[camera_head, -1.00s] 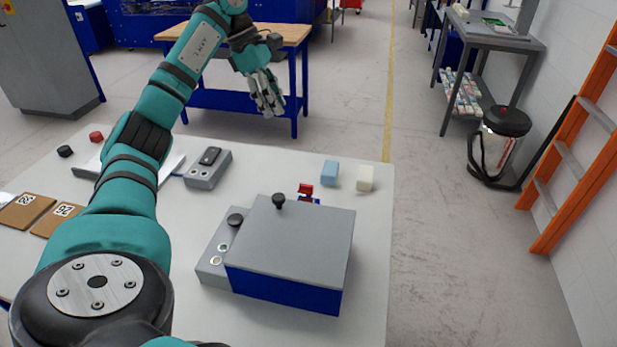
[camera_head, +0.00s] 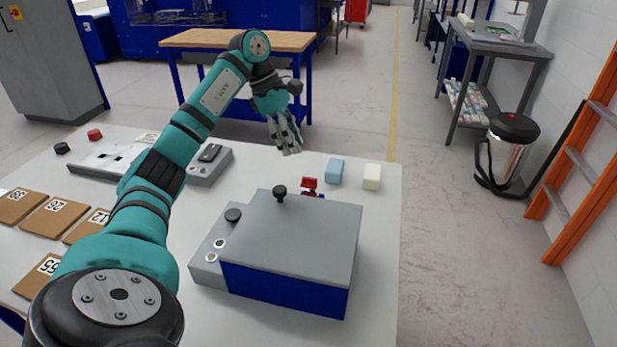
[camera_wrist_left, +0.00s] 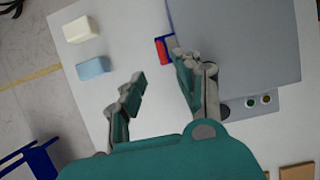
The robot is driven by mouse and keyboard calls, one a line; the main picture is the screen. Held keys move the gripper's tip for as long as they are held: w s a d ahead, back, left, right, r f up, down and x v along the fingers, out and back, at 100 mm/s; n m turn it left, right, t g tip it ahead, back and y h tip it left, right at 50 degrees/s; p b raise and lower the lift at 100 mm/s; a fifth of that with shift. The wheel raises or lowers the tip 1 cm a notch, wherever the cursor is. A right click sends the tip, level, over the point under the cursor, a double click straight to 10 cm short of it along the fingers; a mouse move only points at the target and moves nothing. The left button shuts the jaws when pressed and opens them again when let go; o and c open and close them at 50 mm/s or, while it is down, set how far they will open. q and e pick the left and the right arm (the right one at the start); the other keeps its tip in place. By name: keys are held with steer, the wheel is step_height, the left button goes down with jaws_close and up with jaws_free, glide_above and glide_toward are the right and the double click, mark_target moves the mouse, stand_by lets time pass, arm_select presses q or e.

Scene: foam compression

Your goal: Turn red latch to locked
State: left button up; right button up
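The red latch (camera_head: 310,184) stands at the far edge of the grey-topped blue box (camera_head: 290,240), behind its black knob (camera_head: 280,193). In the left wrist view the red latch (camera_wrist_left: 161,50) shows beside the box edge, partly hidden by a finger. My left gripper (camera_head: 288,152) hangs above the far side of the table, behind the latch and apart from it. Its fingers (camera_wrist_left: 155,75) are spread with nothing between them. Whether the latch is locked cannot be told. My right gripper is not in view.
A blue block (camera_head: 335,171) and a cream block (camera_head: 372,177) lie right of the latch. A grey control box (camera_head: 210,165) stands to the left. Several numbered brown cards (camera_head: 55,217) lie at the left. The table's right strip is clear.

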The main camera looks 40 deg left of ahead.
mark_target(310, 178)
arm_select(q)
steer(key=x, duration=1)
steer(key=shift+d+p, duration=0.15)
steer(key=shift+p, duration=0.2)
jaws_close()
